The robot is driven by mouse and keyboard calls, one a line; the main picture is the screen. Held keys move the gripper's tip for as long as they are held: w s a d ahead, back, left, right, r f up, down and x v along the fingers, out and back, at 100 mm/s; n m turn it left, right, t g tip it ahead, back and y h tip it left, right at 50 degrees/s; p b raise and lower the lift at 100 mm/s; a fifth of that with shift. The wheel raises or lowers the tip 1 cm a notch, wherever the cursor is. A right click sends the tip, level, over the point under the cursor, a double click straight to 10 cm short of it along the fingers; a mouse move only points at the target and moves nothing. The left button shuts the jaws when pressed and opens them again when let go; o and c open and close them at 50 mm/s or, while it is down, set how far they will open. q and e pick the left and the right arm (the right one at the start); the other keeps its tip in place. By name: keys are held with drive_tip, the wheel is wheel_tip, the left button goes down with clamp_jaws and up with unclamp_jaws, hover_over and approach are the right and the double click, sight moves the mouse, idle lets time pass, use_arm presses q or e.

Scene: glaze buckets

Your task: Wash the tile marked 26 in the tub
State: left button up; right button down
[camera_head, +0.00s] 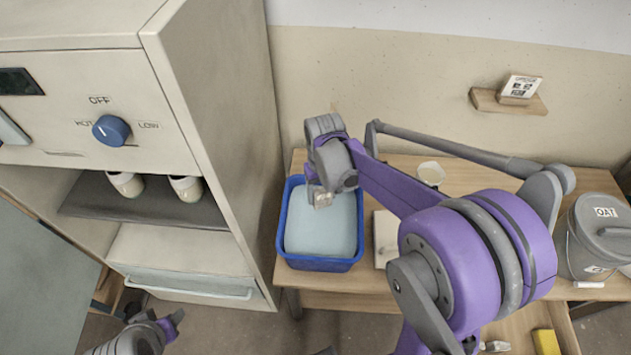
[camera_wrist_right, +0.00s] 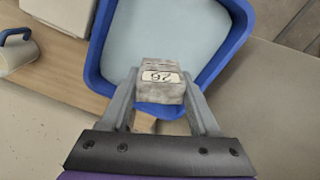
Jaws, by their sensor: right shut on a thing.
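The tile marked 26 (camera_wrist_right: 162,86) is a grey block with a pale label that reads 26 in the right wrist view. My right gripper (camera_wrist_right: 163,100) is shut on it. In the head view my right gripper (camera_head: 322,196) is over the blue tub (camera_head: 322,264), and a small part of the tile (camera_head: 321,201) shows below it. The tub holds pale liquid, and its rim also shows in the right wrist view (camera_wrist_right: 236,30). I cannot tell whether the tile touches the liquid. My left gripper (camera_head: 170,328) is at the lower left, away from the tub.
The tub stands on a wooden table (camera_head: 300,165) beside a tall beige cabinet (camera_head: 215,90) with a blue knob. Two cups (camera_head: 186,188) stand on its shelf. A grey lidded bucket (camera_head: 590,245) is at the right. A yellow sponge (camera_head: 546,342) lies at the lower right.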

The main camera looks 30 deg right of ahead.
sight(323, 206)
drive_tip(key=shift+s+f, duration=0.3)
drive_tip(key=shift+f, duration=0.25)
wheel_tip(323, 206, down, 3)
drive_tip(key=shift+f+b, duration=0.1)
drive_tip(key=shift+b, duration=1)
drive_tip(key=shift+r, duration=0.25)
drive_tip(key=shift+w+f+b, duration=0.15)
drive_tip(key=shift+f+b, duration=0.15)
drive_tip(key=shift+f, duration=0.3)
use_arm(q)
drive_tip(key=f, duration=0.1)
drive_tip(key=s+f, duration=0.1)
drive_tip(key=f, duration=0.1)
drive_tip(key=s+f+b, duration=0.1)
drive_tip(key=f, duration=0.1)
drive_tip(key=shift+f, duration=0.15)
use_arm(e)
drive_tip(key=shift+f, duration=0.85)
use_arm(q)
drive_tip(key=shift+f, duration=0.1)
use_arm(e)
drive_tip(key=shift+f, duration=0.15)
